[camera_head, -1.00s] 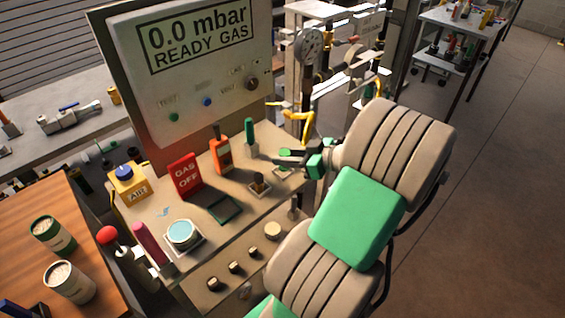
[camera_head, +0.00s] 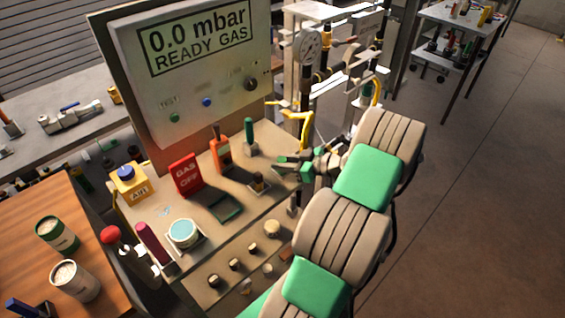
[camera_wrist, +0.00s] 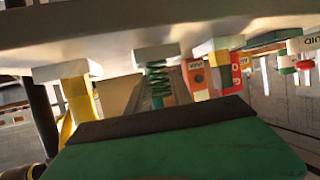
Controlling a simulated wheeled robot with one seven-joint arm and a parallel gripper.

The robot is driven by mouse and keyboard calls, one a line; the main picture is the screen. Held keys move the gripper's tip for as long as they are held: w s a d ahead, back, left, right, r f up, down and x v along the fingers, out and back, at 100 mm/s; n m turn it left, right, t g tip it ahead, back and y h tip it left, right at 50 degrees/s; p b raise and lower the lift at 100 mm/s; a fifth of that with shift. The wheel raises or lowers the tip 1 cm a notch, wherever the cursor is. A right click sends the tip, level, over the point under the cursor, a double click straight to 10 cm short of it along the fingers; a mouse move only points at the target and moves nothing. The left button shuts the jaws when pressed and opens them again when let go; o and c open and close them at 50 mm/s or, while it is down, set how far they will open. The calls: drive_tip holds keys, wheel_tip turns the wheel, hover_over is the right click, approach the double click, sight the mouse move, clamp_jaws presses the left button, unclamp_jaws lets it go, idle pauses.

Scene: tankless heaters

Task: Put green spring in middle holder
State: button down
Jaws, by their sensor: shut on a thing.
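In the wrist view, where the scene hangs upside down, a green spring (camera_wrist: 157,80) stands on a pale block (camera_wrist: 154,54). This is the middle of three pale blocks seen there. A green upright thing (camera_head: 249,132) on a pale holder (camera_head: 251,151) in the head view appears to be the same spring. My gripper (camera_head: 281,163) is low over the right part of the bench, to the right of that holder. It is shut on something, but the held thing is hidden. A large green finger with a dark edge fills the lower wrist view.
A holder with a brass piece (camera_head: 258,184) stands close to my gripper, at its lower left. An orange device (camera_head: 220,153) and a red GAS OFF sign (camera_head: 186,174) stand farther left. A yellow bent pipe (camera_head: 304,128) rises behind my gripper. The control panel (camera_head: 195,105) bounds the bench's back.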

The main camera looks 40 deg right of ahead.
drive_tip(key=c, duration=1.1)
unclamp_jaws()
drive_tip(key=shift+r+p, duration=0.2)
drive_tip(key=shift+p, duration=0.1)
drive_tip(key=shift+s+d, duration=0.2)
drive_tip(key=shift+s, duration=0.1)
drive_tip(key=b+v, duration=0.2)
drive_tip(key=v, duration=0.9)
drive_tip(key=shift+s+r+b, duration=0.15)
drive_tip(key=shift+r+b, duration=0.05)
drive_tip(key=shift+b, duration=0.15)
